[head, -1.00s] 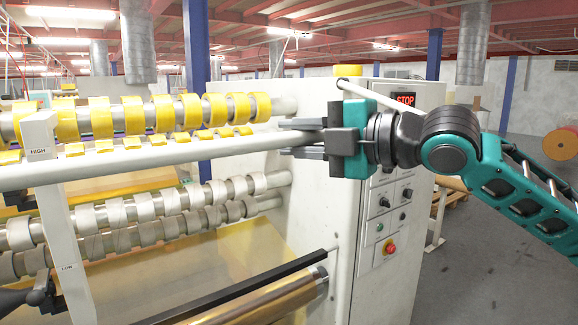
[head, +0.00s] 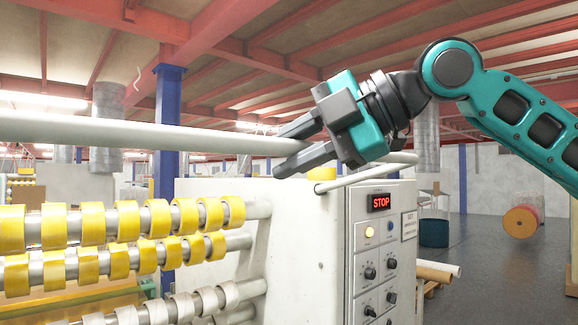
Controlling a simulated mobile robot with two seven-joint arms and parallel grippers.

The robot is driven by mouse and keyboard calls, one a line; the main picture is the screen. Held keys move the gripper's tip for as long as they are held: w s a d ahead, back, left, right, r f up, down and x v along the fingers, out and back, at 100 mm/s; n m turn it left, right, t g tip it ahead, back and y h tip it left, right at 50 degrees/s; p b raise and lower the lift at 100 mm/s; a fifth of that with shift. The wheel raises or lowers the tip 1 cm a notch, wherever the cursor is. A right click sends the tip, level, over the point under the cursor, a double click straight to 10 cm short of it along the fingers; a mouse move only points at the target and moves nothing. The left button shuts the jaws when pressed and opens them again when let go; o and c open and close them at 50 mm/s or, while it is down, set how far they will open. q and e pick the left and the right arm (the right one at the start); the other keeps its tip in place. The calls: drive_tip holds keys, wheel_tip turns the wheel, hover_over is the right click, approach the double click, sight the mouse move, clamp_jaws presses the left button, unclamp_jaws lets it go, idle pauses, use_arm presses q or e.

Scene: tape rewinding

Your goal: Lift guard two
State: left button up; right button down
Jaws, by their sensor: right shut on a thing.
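The guard is a long white bar (head: 120,131) that crosses the upper left of the head view, above the tape rolls. Its right end bends into a side arm (head: 365,175) that slopes down to the machine cabinet. My right gripper (head: 282,150) is shut on the bar near its right end, one finger above it and one below. The gripper is tilted, and its fingers hide part of the bar. The left end of the bar is out of view. My left gripper is not in view.
Shafts with yellow tape rolls (head: 92,223) and paler rolls (head: 207,300) lie below the bar. The white cabinet (head: 305,255) with a red STOP sign (head: 380,202) and knobs stands under my right gripper. A blue column (head: 167,120) stands behind. Open floor lies to the right.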

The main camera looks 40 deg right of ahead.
drive_tip(key=shift+w+r, duration=0.1)
drive_tip(key=shift+r, duration=0.2)
drive_tip(key=c, duration=1)
unclamp_jaws()
drive_tip(key=shift+w, duration=0.1)
drive_tip(key=shift+d, duration=0.1)
drive_tip(key=v, duration=1.3)
drive_tip(key=shift+r, duration=0.15)
drive_tip(key=shift+w, duration=0.1)
